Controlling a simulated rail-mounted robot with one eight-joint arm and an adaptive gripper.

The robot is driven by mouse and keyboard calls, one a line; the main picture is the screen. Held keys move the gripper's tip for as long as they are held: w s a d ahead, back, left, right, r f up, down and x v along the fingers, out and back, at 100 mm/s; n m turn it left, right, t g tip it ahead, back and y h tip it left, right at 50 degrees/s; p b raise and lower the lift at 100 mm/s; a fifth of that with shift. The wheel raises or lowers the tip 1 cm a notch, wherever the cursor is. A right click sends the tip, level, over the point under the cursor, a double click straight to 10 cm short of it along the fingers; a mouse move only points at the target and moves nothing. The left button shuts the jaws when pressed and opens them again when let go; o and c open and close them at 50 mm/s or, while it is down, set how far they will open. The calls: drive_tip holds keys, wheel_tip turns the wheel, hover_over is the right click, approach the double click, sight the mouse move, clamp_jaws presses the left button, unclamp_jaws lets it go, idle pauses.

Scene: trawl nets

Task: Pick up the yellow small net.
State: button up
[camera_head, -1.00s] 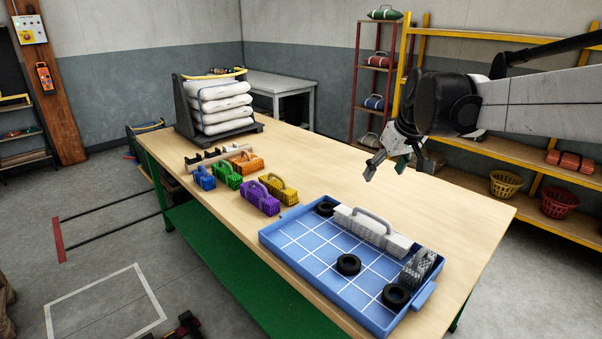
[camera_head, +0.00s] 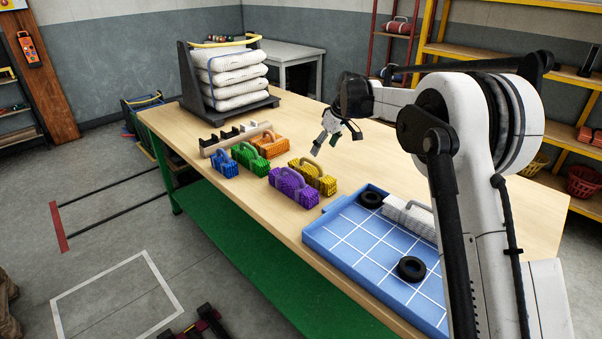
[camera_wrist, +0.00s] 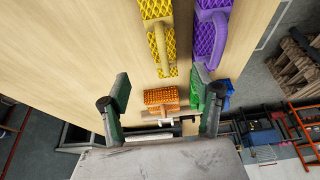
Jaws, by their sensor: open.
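The yellow small net (camera_head: 316,180) is a mesh block with a carrying handle on the wooden table, right behind the purple net (camera_head: 292,188). In the wrist view the yellow net (camera_wrist: 154,15) lies at the top, its handle pointing toward the gripper. My gripper (camera_head: 337,143) is open and empty, above the table and a little behind the yellow net. The wrist view shows its fingers (camera_wrist: 167,92) spread wide, with the yellow net ahead of the gap and the orange net (camera_wrist: 160,97) seen between them.
Blue (camera_head: 222,162), green (camera_head: 251,160) and orange (camera_head: 271,146) nets stand to the left by a notched wooden rack (camera_head: 212,150). A blue gridded tray (camera_head: 345,240) holds black rings and a white net. Stacked white nets (camera_head: 238,80) stand at the back left.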

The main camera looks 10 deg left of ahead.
sight(312, 171)
drive_tip(key=shift+w+a+f, duration=0.2)
drive_tip(key=shift+a+f, duration=0.1)
drive_tip(key=shift+f, duration=0.05)
drive_tip(key=x, duration=0.8)
drive_tip(key=shift+s+b+x, duration=0.15)
drive_tip(key=shift+b+x, duration=0.1)
drive_tip(key=shift+x, duration=1.1)
drive_tip(key=shift+s+b+x, duration=0.2)
drive_tip(key=shift+x, duration=1.15)
drive_tip(key=c, duration=1.4)
